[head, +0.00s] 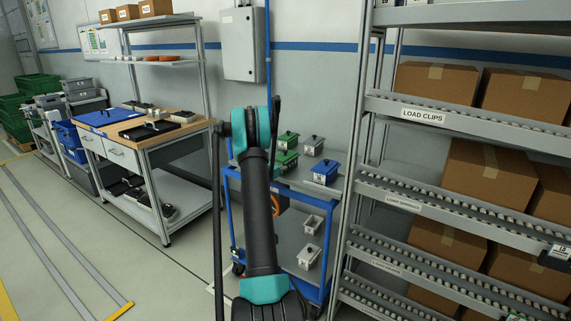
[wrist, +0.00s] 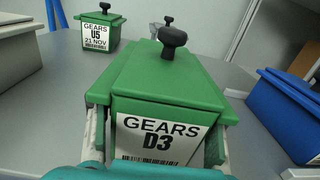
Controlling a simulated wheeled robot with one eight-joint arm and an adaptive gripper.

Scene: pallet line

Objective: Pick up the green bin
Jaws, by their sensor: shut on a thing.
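A green lidded bin (wrist: 170,85) with a black knob and a label reading "GEARS D3" fills the middle of the wrist view. My gripper (wrist: 157,145) is shut on it, with one finger against each side. In the head view a green bin (head: 286,160) shows just right of my arm, which hides my gripper there. Whether the held bin is clear of the cart top cannot be told. A second green bin (wrist: 102,30), labelled "GEARS U5", stands behind it to the left; it also shows in the head view (head: 288,140).
A blue bin (wrist: 285,105) is close on the right, and a grey bin (wrist: 15,50) on the left. They share the cart's grey top (head: 300,178). A flow rack (head: 440,190) with cardboard boxes stands right; a workbench (head: 150,150) stands left. Open floor lies front left.

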